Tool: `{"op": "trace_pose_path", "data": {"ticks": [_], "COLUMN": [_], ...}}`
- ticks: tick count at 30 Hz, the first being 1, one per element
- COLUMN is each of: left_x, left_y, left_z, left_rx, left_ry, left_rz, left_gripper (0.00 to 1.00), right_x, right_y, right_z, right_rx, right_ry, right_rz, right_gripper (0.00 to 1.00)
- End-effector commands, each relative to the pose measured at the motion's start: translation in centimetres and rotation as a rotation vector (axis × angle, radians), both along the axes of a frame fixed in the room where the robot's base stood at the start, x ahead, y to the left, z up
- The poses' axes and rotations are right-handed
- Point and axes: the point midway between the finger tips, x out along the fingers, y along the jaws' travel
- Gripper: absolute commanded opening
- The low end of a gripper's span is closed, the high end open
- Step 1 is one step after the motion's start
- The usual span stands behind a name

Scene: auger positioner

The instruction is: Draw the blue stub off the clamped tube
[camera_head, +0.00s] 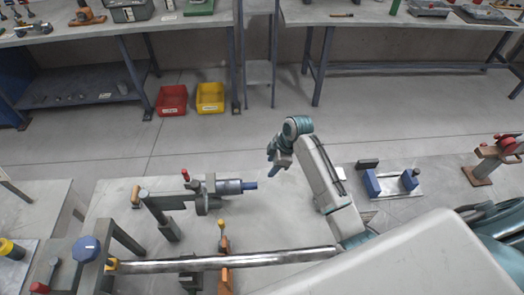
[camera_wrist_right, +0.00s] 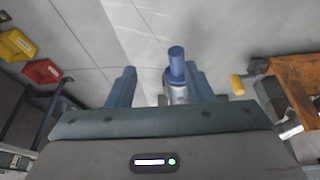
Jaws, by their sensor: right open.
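The blue stub (camera_head: 250,185) sticks out of the right end of the grey tube (camera_head: 228,187), which lies level in the clamp (camera_head: 207,188) of the positioner on the near bench. My right gripper (camera_head: 273,160) is open and empty, above and to the right of the stub, apart from it in the head view. In the right wrist view, the stub (camera_wrist_right: 176,58) shows between the two blue fingers (camera_wrist_right: 158,80), closer to the right one, with the silvery tube (camera_wrist_right: 178,93) behind it. My left gripper is not in view.
A long shiny pipe (camera_head: 225,261) crosses the front of the bench. A blue-jawed fixture (camera_head: 392,184) stands to the right, and an orange-red clamp (camera_head: 490,160) farther right. Red (camera_head: 172,100) and yellow (camera_head: 210,97) bins lie on the floor beyond. The floor behind the stub is clear.

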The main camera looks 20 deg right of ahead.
Motion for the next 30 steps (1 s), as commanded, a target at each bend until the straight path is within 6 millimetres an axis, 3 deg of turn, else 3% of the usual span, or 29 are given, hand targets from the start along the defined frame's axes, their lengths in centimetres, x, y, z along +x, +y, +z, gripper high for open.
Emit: {"op": "trace_pose_path", "data": {"ticks": [1, 5, 12, 18, 30], "left_x": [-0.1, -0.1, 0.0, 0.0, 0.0], "left_y": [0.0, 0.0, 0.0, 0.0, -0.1], "left_z": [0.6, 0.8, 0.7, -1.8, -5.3], "left_rx": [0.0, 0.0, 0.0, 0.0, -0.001], "left_ry": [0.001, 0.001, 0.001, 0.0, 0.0], "left_rz": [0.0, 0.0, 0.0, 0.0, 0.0], "left_gripper": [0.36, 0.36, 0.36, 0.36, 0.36], "right_x": [-0.6, -1.3, -1.1, -0.6, -0.2], "right_y": [1.4, 3.0, 4.1, 5.4, 6.7], "right_z": [0.7, 0.8, -1.8, -5.8, -8.9], "right_rx": [0.027, 0.057, 0.059, 0.057, 0.057], "right_ry": [0.008, 0.018, 0.02, 0.015, 0.015], "right_rz": [0.041, 0.096, 0.1, 0.1, 0.098], "right_gripper": [0.47, 0.47, 0.47, 0.47, 0.47]}}
